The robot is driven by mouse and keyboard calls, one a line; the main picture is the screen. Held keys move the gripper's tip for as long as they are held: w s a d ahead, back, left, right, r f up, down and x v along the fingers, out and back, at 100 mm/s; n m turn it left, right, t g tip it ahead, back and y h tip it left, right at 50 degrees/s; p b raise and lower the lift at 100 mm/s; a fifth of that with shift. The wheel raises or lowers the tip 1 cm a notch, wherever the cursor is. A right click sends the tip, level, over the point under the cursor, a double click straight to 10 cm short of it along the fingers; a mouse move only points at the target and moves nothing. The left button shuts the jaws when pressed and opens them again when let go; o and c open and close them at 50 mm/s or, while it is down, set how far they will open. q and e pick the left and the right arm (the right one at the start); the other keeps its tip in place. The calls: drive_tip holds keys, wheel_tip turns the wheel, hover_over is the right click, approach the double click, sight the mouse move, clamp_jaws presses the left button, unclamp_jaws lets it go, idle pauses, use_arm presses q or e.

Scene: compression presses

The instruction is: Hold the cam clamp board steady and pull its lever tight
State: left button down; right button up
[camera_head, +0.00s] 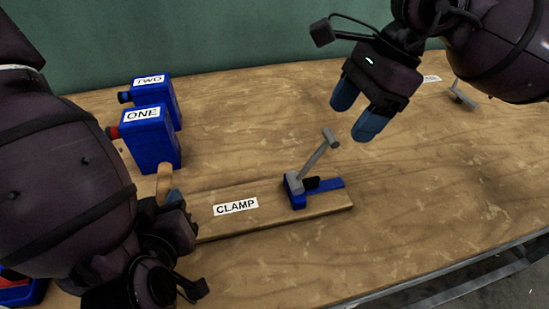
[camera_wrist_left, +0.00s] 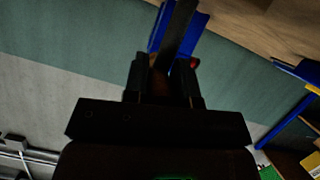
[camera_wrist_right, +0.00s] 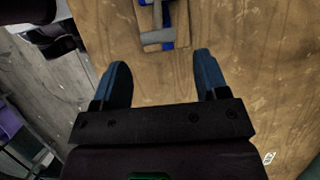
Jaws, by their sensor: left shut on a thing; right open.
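The wooden board (camera_head: 275,213) labelled CLAMP lies flat on the table, its left end hidden behind my left gripper. Near its right end sits a blue-based clamp (camera_head: 298,199) with a grey lever (camera_head: 315,162) that stands up, tilted to the right. The clamp shows at the top of the right wrist view (camera_wrist_right: 153,38). My left gripper (camera_head: 170,200) is shut on a wooden handle (camera_head: 164,180) at the board's left end; its fingertips are partly hidden. My right gripper (camera_head: 357,112) is open and empty, above and to the right of the lever, apart from it.
Two blue presses labelled ONE (camera_head: 150,140) and TWO (camera_head: 158,95) stand behind my left gripper. A small grey lever device (camera_head: 461,95) is at the far right of the table. The table (camera_head: 420,185) is clear right of the board, up to its front edge.

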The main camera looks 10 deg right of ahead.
drive_tip(key=v, duration=0.5)
drive_tip(key=shift+d+r, duration=0.15)
drive_tip(key=shift+r, duration=0.2)
use_arm(q)
drive_tip(key=c, duration=0.8)
unclamp_jaws()
drive_tip(key=shift+c, duration=0.2)
drive_tip(key=shift+d, duration=0.1)
